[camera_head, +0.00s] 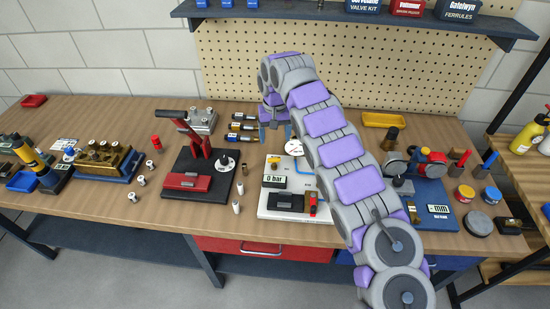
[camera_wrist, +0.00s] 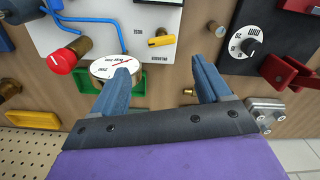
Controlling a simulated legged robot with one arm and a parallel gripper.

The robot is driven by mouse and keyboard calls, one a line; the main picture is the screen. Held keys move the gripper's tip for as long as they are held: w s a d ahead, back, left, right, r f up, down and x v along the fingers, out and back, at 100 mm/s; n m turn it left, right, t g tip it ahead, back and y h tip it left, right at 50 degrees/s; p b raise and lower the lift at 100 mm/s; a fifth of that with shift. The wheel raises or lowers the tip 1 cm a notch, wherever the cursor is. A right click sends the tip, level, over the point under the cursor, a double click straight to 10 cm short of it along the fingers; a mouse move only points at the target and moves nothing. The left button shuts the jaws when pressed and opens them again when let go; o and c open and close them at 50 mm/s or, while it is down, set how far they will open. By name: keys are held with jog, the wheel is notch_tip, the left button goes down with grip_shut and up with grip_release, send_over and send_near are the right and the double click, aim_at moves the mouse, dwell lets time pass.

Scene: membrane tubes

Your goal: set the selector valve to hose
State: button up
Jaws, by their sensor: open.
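The selector valve is a small yellow lever (camera_wrist: 161,41) on a white panel (camera_wrist: 105,12) in the wrist view, lying roughly sideways. Small labels sit by it, too small and turned to read surely. My gripper (camera_wrist: 162,66) is open and empty, its two blue fingers apart, with the lever showing beyond and between the fingertips, not touched. In the head view my gripper (camera_head: 275,131) is above the back of the white panel (camera_head: 270,212).
A round gauge (camera_wrist: 115,66) is beside the left finger, with a red knob (camera_wrist: 62,57) and blue tubing (camera_wrist: 90,19) farther left. A black base with a dial (camera_wrist: 248,44) is right. In the head view a red press (camera_head: 198,155) stands left of the panel.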

aim_at(275, 158)
jog(key=f+b, duration=0.1)
jog(key=f, duration=0.8)
jog(key=shift+a+b, duration=0.2)
jog(key=shift+b, duration=0.2)
jog(key=shift+d+f, duration=0.15)
jog(key=shift+f, duration=0.3)
